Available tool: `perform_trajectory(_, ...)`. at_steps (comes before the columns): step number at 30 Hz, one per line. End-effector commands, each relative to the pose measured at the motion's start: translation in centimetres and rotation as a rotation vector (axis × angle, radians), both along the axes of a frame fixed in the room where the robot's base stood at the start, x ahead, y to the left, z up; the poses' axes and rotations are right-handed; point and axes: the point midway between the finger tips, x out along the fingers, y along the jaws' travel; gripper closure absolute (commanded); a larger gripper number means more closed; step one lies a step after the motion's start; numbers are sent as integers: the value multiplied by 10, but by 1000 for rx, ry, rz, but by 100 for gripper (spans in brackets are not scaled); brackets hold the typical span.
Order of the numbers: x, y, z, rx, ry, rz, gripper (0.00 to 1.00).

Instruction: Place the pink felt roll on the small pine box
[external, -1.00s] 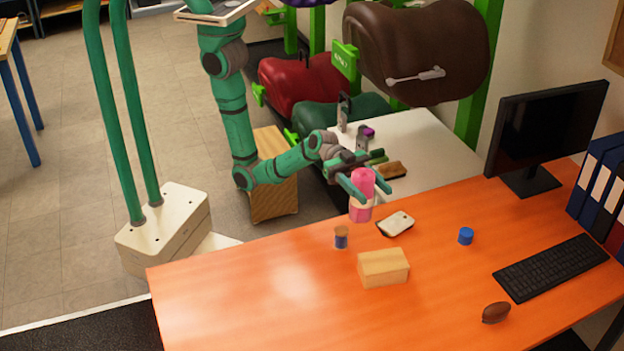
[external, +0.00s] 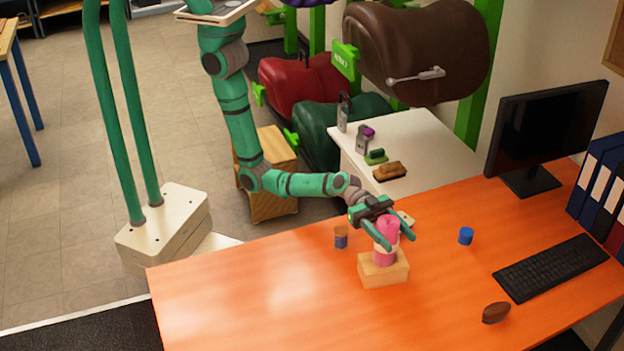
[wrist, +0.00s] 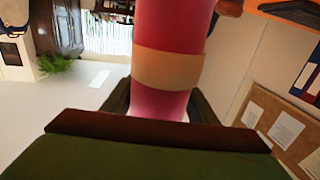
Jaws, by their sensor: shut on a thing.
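The pink felt roll (external: 387,232) has a pale band around its middle and stands upright between the fingers of my gripper (external: 388,243). The gripper is shut on it. In the external view the roll's lower end is at the top of the small pine box (external: 384,276); I cannot tell whether it touches the box or hangs just above it. The box sits on the orange desk. In the wrist view the pink felt roll (wrist: 170,70) fills the middle, and the box does not show there.
The orange desk (external: 240,300) is clear at the front left. A small jar (external: 341,238) stands left of the box. A pale object (external: 405,219) lies behind my gripper, partly hidden. A blue cap (external: 466,236), a keyboard (external: 551,267) and a brown oval object (external: 496,312) lie to the right.

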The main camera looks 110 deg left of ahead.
Motion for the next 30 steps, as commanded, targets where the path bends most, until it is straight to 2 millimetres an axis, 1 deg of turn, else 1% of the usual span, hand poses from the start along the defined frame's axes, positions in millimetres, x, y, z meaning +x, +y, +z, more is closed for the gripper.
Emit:
perform_trajectory(12,0,0,-4,-1,-1,0,71)
perform_trajectory(13,0,0,-4,-1,-1,0,43)
perform_trajectory(15,0,0,-4,-1,-1,0,29)
perform_trajectory(23,0,0,-4,-1,-1,0,29)
perform_trajectory(26,0,0,-1,0,-3,0,29)
perform_trajectory(30,-12,11,-2,-1,0,3,29)
